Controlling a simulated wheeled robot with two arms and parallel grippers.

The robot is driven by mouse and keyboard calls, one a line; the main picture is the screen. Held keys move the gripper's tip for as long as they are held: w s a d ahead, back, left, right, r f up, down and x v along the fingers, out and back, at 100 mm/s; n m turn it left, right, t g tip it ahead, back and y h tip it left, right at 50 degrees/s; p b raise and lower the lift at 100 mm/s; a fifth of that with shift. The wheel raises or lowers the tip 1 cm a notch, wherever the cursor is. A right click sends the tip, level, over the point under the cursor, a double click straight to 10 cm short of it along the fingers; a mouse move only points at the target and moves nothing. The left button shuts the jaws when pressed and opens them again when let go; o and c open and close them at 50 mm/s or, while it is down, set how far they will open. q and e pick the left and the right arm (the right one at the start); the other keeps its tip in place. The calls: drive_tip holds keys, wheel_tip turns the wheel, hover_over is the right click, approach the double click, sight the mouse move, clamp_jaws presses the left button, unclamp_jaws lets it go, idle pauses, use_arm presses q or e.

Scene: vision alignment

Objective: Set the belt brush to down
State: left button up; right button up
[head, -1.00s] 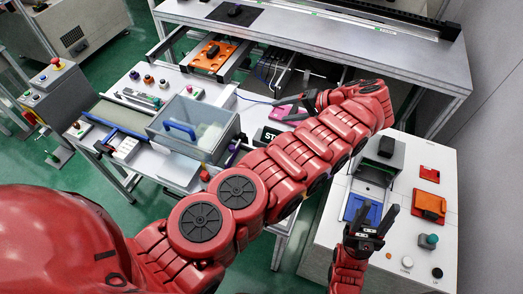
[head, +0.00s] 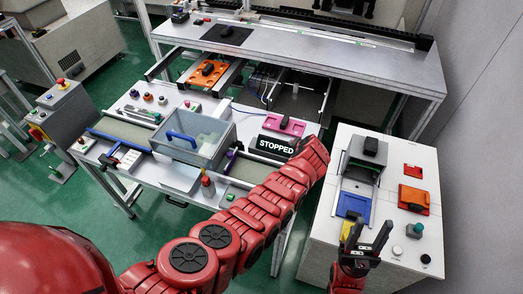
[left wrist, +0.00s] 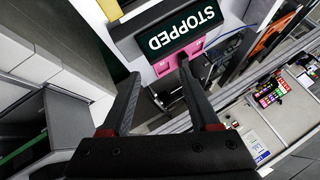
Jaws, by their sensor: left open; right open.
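The conveyor belt (head: 127,130) runs along the bench at left, passing a clear-walled box with a blue handle (head: 181,139). A small purple part (head: 231,157) stands at the box's right side; I cannot tell whether it is the belt brush or how the brush is set. A black sign (head: 275,146) reads STOPPED and shows upside down in the left wrist view (left wrist: 181,34). My left gripper (left wrist: 160,88) is open and empty, with the sign and a pink block beyond its fingers; my arm hides it in the head view.
The pink block (head: 285,125) lies behind the sign. The right cabinet (head: 322,222) carries a blue plate (head: 353,205), an orange block (head: 413,198) and several knobs.

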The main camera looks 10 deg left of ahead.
use_arm(q)
drive_tip(key=s+a+r+t+h, duration=0.4)
drive_tip(key=s+a+r+t, duration=0.1)
drive_tip(key=s+r+t, duration=0.4)
drive_tip(key=s+a+r+n+t+h, duration=0.1)
drive_tip(key=s+a+r+t+h, duration=0.3)
drive_tip(key=s+r+t, duration=0.4)
drive_tip(key=shift+s+a+r+t, duration=0.4)
drive_tip(key=shift+s+a+r, duration=0.2)
drive_tip(key=shift+r, duration=0.3)
